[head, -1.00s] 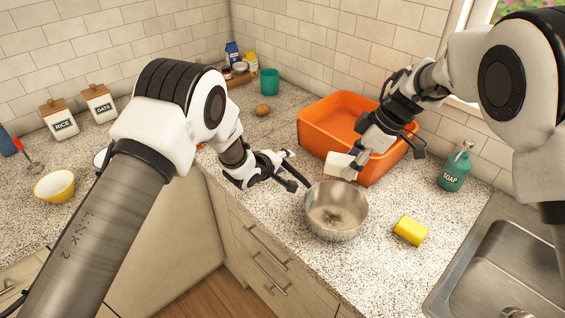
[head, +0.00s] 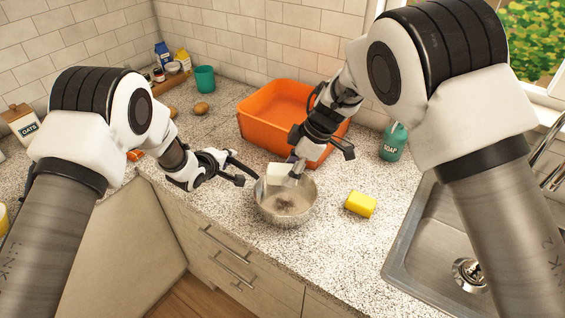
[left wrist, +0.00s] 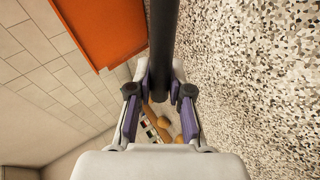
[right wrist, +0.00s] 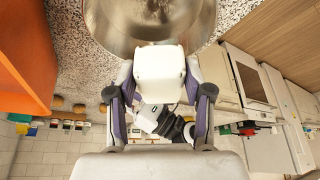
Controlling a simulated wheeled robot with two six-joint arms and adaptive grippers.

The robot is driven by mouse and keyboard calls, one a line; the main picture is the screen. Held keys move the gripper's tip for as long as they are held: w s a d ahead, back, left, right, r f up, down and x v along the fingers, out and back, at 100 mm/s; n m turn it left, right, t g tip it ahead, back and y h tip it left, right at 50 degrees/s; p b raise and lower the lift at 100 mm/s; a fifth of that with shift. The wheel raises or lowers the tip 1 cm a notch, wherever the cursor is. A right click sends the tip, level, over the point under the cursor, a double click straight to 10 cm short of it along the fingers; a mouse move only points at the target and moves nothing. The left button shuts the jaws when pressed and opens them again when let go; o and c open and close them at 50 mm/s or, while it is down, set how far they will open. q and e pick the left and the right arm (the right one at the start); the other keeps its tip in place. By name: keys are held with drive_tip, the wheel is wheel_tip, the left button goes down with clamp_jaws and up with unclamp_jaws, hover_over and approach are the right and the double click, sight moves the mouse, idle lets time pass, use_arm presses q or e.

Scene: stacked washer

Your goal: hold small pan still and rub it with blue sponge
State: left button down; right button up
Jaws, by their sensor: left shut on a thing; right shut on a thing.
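The small pan (head: 270,213) is a round metal pan with a dark smudge inside, on the speckled counter. Its black handle (left wrist: 163,40) runs between the fingers of my left gripper (head: 232,168), which is shut on it at the pan's left. My right gripper (head: 293,172) is shut on an off-white block (head: 281,176), also seen in the right wrist view (right wrist: 158,75). The block overlaps the pan's far rim; whether it touches the pan is unclear. No blue shows on it. A yellow sponge (head: 361,204) lies to the right of the pan.
An orange tub (head: 265,112) stands behind the pan, close to my right gripper. A green soap bottle (head: 393,143) stands right of the tub, and the sink (head: 420,235) is at the right. Counter in front of the pan is clear.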

sight(282, 208)
drive_tip(key=f, duration=0.2)
drive_tip(key=shift+s+f, duration=0.25)
drive_tip(key=shift+f, duration=3.5)
drive_tip(key=shift+w+d+f, duration=0.1)
drive_tip(key=shift+w+f, duration=0.05)
drive_tip(key=shift+w, duration=0.05)
drive_tip(key=shift+w+d+r, duration=0.25)
drive_tip(key=shift+w+d, duration=0.25)
drive_tip(key=shift+w, duration=0.1)
drive_tip(key=shift+w+d+r, duration=0.2)
drive_tip(key=shift+w+d, duration=0.25)
drive_tip(key=shift+w, duration=0.1)
drive_tip(key=shift+s+a, duration=0.55)
drive_tip(key=shift+s, duration=0.2)
drive_tip(key=shift+s+a, duration=0.55)
drive_tip(key=shift+s, duration=0.15)
drive_tip(key=shift+w, duration=0.3)
drive_tip(key=shift+w+d, duration=1)
drive_tip(key=shift+w, duration=0.2)
drive_tip(key=shift+s+a, duration=1.15)
drive_tip(key=shift+s, duration=0.2)
drive_tip(key=shift+f, duration=0.45)
wheel_tip(282, 208, up, 2)
drive_tip(key=shift+r, duration=2.75)
drive_tip(key=shift+r, duration=0.1)
